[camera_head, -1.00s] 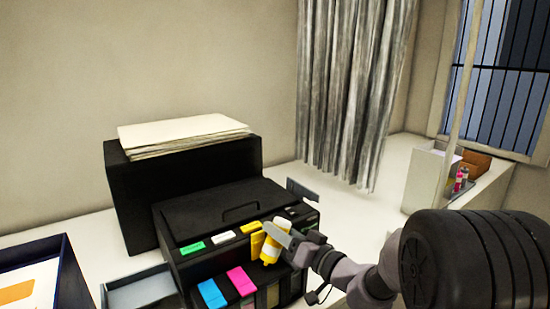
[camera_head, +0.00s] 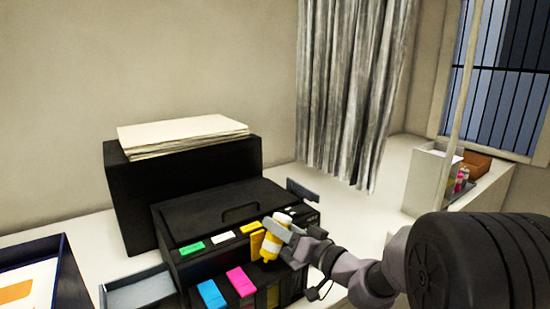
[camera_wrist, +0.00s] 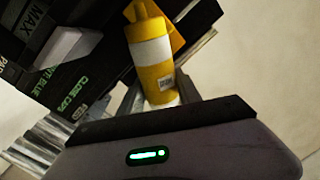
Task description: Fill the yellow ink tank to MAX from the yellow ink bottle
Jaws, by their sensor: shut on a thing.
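My gripper (camera_head: 279,232) is shut on the yellow ink bottle (camera_head: 270,247), which has a white end and is tilted at the front right of the black printer (camera_head: 225,218). In the wrist view the bottle (camera_wrist: 155,78) has a white band and a small label. A raised yellow cap (camera_head: 256,244) stands just left of the bottle and shows behind it in the wrist view (camera_wrist: 176,40). The yellow tank's window (camera_head: 272,296) is dim below; its ink level and MAX mark cannot be read. The bottle's tip and the tank opening are hidden.
A black box with paper (camera_head: 185,132) on top stands behind. A grey tray (camera_head: 138,292) is at the left. The table is clear right of the printer.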

